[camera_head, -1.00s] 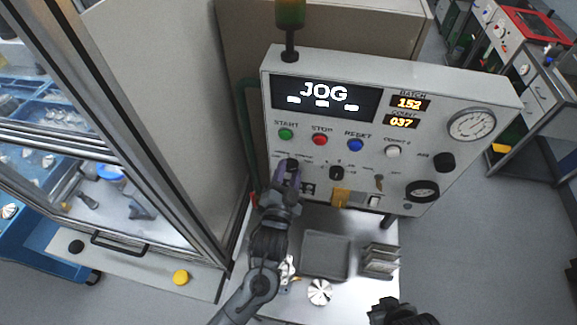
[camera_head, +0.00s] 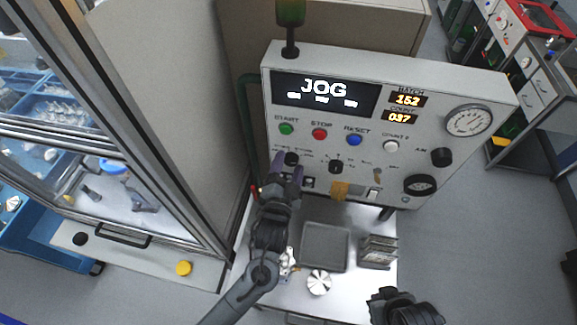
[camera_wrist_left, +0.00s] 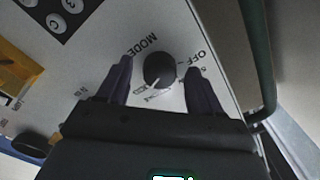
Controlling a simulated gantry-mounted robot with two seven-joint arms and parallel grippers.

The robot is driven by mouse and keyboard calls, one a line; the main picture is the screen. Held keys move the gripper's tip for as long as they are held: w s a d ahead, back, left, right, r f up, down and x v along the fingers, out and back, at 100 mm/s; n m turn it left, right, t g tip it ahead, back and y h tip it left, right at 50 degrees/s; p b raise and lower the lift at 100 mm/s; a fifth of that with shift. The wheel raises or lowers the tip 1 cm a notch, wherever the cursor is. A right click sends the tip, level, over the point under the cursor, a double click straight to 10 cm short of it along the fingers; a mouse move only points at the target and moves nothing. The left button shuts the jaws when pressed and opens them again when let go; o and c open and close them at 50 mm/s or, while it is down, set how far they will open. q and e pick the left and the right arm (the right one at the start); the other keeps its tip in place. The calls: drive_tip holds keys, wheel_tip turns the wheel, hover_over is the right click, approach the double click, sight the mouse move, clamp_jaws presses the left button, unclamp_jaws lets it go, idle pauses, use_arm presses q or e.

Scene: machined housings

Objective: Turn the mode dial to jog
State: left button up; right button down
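The control panel (camera_head: 420,75) has a display (camera_head: 324,93) that reads JOG. The mode dial (camera_head: 291,158) is a black round knob at the panel's lower left. It also shows in the left wrist view (camera_wrist_left: 159,68), with MODE and OFF printed around it and a light pointer mark. My left gripper (camera_head: 287,172) is open just below the dial in the head view. In the left wrist view its two purple fingers (camera_wrist_left: 156,88) stand apart on either side of the dial, with gaps. My right gripper (camera_head: 400,305) is at the bottom edge, its fingers not clear.
Green, red and blue buttons (camera_head: 320,134) sit above the dial. Another black knob (camera_head: 336,166) and a yellow tag (camera_head: 340,190) are to its right. A grey tray (camera_head: 325,247) and a rack (camera_head: 378,251) stand on the bench below. A glass-fronted cabinet (camera_head: 140,238) stands left.

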use_arm(q)
drive_tip(key=shift+s, duration=0.1)
drive_tip(key=b+v, duration=0.2)
drive_tip(key=v, duration=0.8)
drive_tip(key=shift+s, duration=0.3)
